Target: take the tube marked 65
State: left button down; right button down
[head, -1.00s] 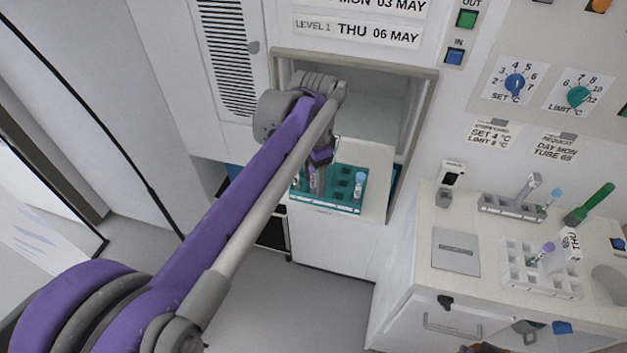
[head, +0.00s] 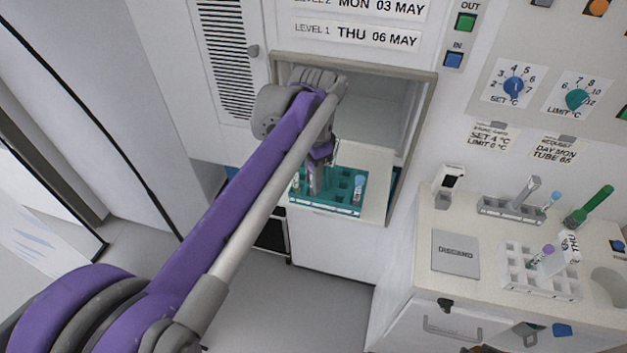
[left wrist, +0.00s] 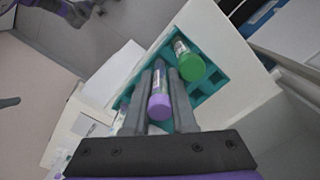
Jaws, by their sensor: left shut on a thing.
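A teal rack (head: 326,204) sits on a white drawer in front of the open hatch. My left gripper (head: 317,184) points down over it. In the left wrist view my left gripper (left wrist: 160,98) is shut on a purple-capped tube (left wrist: 160,103) between its two grey fingers. I cannot tell whether that tube's foot is still in its hole. A green-capped tube (left wrist: 189,66) stands in the rack beside the fingers. No number on a tube is readable. My right gripper is not in view.
The hatch's side walls rise close behind my left gripper. On the right counter (head: 470,215) are a discard plate (head: 455,255), a white rack (head: 540,282) with a purple-capped tube, a grey holder (head: 510,208) and a green tube (head: 590,206). A request note (head: 556,148) reads "DAY MON TUBE 65".

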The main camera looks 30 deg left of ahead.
pick_arm(q)
notch_tip(320, 180, up, 17)
jog(key=p, duration=0.1)
jog(key=shift+f+p, duration=0.15)
jog(key=shift+p, duration=0.15)
